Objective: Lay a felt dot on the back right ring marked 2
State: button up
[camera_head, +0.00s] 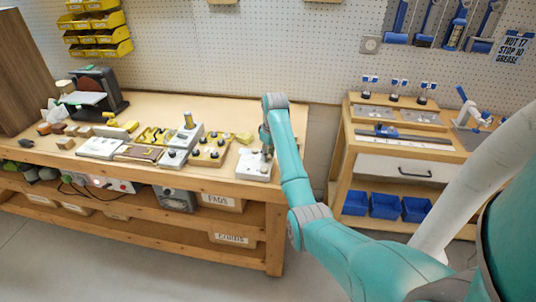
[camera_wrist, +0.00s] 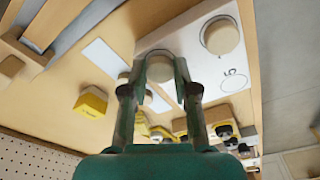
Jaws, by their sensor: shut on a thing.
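In the wrist view, my gripper (camera_wrist: 160,62) is shut on a small beige felt dot (camera_wrist: 159,72), partly hidden between the fingers. In the head view, my gripper (camera_head: 266,146) is over the white board (camera_head: 252,168) at the bench's right end; the held dot is too small to tell there.
Left of the board stand a black-knobbed wooden block (camera_head: 210,150), a grey device with a yellow top (camera_head: 183,145) and a yellow block (camera_head: 244,138). A pegboard wall (camera_head: 230,60) is behind. The bench's right edge is close to the board; a gap separates it from another bench.

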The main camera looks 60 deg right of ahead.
jog(key=shift+f, duration=0.25)
dwell(0.8)
jog(key=o, duration=1.2)
